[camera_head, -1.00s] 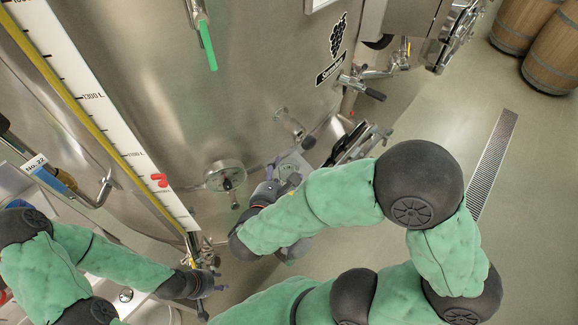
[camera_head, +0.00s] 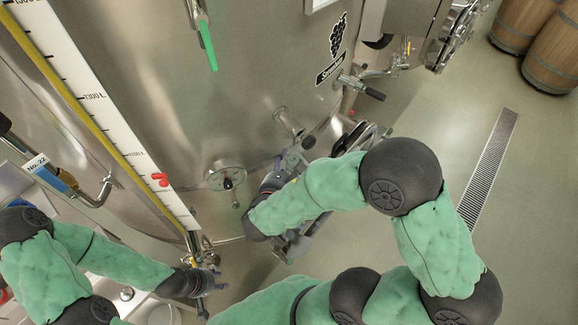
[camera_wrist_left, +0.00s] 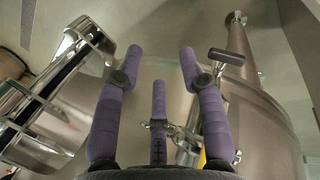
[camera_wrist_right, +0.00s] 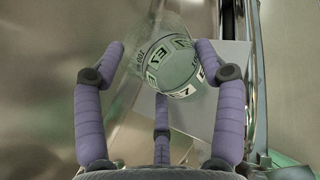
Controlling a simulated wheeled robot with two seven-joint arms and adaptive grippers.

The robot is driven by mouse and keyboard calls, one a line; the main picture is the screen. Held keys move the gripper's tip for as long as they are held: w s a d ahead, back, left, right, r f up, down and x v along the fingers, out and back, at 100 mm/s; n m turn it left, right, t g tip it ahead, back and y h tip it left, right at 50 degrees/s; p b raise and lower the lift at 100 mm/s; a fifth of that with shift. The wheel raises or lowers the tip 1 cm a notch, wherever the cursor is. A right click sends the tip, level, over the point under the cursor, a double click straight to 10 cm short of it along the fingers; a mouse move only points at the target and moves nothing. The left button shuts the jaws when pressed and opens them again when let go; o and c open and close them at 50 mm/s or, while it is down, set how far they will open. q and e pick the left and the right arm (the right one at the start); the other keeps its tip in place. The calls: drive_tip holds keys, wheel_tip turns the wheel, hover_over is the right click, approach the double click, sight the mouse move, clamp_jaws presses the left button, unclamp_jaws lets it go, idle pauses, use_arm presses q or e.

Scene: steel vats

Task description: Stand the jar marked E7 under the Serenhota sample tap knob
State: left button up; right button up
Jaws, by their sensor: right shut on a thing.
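A clear glass jar with E7 labels (camera_wrist_right: 167,66) is between the fingers of my right gripper (camera_wrist_right: 160,60), which is shut on it in the right wrist view. In the head view my right gripper (camera_head: 277,172) is low in front of the steel vat; the jar there is mostly hidden. A small tap with a knob (camera_head: 290,124) sticks out of the vat just above that gripper; I cannot read a name on it. A dark label under a grape emblem (camera_head: 332,67) is on the vat, its text too small to read surely. My left gripper (camera_wrist_left: 160,55) is open and empty.
A round hatch handle (camera_head: 226,177) is left of my right gripper. A valve with a black handle (camera_head: 367,88) juts out at the right. A level scale (camera_head: 95,97) runs down the left. Barrels (camera_head: 553,55) stand far right; the floor by the drain grate (camera_head: 488,165) is clear.

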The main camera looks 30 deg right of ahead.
drive_tip(key=o, duration=1)
drive_tip(key=shift+o, duration=0.2)
drive_tip(key=v, duration=1.2)
